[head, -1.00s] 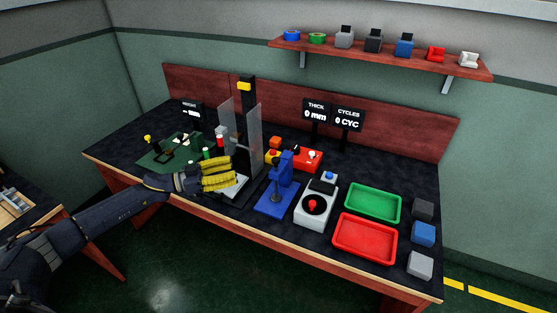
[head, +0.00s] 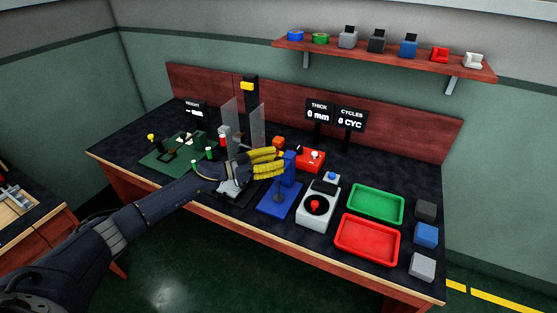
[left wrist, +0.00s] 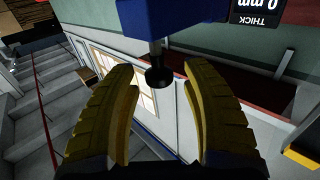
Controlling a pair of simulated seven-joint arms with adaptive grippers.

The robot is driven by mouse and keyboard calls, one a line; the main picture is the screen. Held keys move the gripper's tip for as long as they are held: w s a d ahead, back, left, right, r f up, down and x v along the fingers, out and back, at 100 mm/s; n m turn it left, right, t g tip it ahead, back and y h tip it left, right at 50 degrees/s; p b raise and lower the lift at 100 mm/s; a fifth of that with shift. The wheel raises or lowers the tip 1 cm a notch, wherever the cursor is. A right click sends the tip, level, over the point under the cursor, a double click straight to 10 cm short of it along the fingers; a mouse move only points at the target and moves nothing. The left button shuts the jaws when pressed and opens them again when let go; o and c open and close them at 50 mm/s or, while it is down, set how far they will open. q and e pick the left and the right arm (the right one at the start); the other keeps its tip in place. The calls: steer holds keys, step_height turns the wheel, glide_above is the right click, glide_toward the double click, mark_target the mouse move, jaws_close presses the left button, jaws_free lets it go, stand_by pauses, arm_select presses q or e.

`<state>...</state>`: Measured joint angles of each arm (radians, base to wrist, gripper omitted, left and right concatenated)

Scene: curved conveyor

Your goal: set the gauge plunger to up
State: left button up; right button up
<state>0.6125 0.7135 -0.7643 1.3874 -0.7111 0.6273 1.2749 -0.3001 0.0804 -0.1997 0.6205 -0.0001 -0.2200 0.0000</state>
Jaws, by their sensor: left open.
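The blue gauge (head: 289,172) stands on its blue base (head: 278,204) near the front middle of the bench. My left gripper (head: 276,162), with yellow fingers, is at the upper part of the gauge and hides much of its plunger in the head view. In the left wrist view the black plunger knob (left wrist: 158,76) hangs on a short rod below the gauge's blue head (left wrist: 172,17). My left gripper (left wrist: 160,84) is open, with one finger on each side of the knob and visible gaps. The THICK display (head: 318,110) reads 0 mm. My right gripper is not in view.
A press with clear guards (head: 250,110) stands left of the gauge. A grey unit with a red knob (head: 317,207) stands close on the right. Beyond it are a green tray (head: 376,203) and a red tray (head: 367,240). A red box (head: 311,161) sits behind.

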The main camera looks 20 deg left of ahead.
arm_select(q)
steer(key=shift+w+d, duration=0.2)
steer(key=shift+d, duration=0.15)
jaws_close()
stand_by(0.3)
